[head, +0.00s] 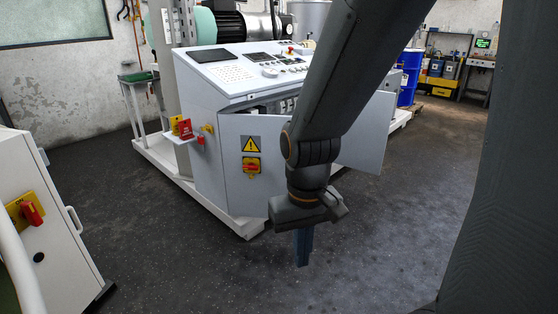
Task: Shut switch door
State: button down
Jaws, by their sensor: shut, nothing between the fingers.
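The switch door (236,186) is a pale grey panel on the front of the control console (212,112). Another pale panel (365,135) sticks out right of my arm; my arm hides where the two panels meet. My gripper (303,261) points down, shut and empty, in front of the door's lower right part. I cannot tell its distance from the door.
A white cabinet (66,258) with a red switch (32,213) and handle stands at the near left. A blue drum (409,78) stands behind at right. Dark floor (160,240) is clear in front.

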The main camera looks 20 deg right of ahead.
aim_at(245, 138)
jog(key=i, duration=1.05)
jog(key=z, duration=0.9)
